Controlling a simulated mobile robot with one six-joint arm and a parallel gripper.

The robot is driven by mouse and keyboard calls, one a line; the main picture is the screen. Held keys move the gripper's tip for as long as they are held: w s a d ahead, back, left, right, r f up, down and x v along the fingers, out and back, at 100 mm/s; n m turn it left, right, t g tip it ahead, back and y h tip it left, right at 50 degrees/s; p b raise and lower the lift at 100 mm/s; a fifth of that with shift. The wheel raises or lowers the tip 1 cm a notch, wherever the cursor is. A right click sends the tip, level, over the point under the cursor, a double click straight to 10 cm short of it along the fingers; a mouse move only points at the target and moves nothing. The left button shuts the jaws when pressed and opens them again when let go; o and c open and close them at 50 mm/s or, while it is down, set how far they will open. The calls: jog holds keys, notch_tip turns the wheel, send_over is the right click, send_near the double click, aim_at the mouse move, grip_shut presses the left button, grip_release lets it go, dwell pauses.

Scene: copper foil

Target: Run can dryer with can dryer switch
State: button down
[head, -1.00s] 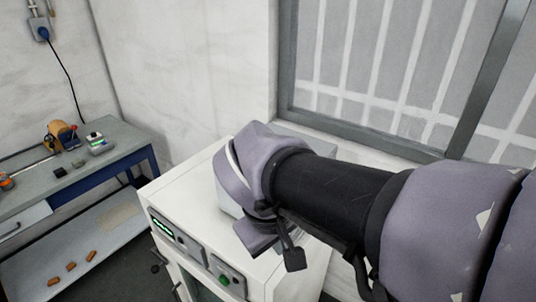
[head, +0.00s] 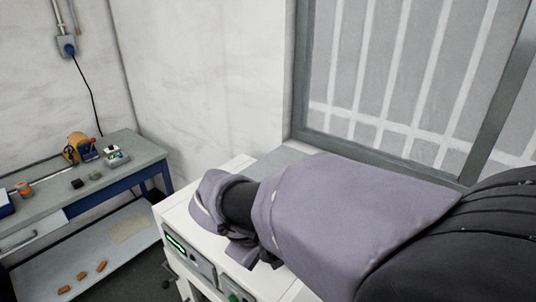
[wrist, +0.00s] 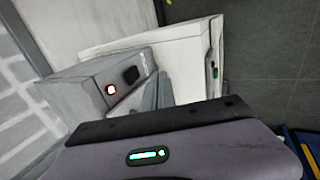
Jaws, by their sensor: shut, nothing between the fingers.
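A white cabinet (head: 177,212) with a lit green display (head: 175,242) on its front panel stands below my arm. A green button (head: 233,297) shows low on that front. I cannot tell which of these controls is the can dryer switch. My gripper (wrist: 158,82) is shut and empty, its fingers close to the box's button face; contact is unclear.
A workbench (head: 120,165) with a tan-and-blue device (head: 78,147) and small items stands at the left. Its lower shelf (head: 40,268) holds several orange-brown pieces (head: 82,275). A wall and barred window (head: 400,80) are close behind the cabinet.

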jog(key=w+d, duration=0.1)
jog(key=w, duration=0.1)
jog(key=w+d+f, duration=0.1)
jog(key=w+d, duration=0.1)
jog(key=shift+f, duration=0.15)
jog(key=p, duration=0.1)
jog(key=r+p, duration=0.1)
jog(key=p, duration=0.1)
jog(key=r+p, duration=0.1)
jog(key=p, duration=0.1)
jog(key=shift+w+d+g+y, duration=0.3)
jog(key=shift+d+g, duration=0.1)
dwell(0.5)
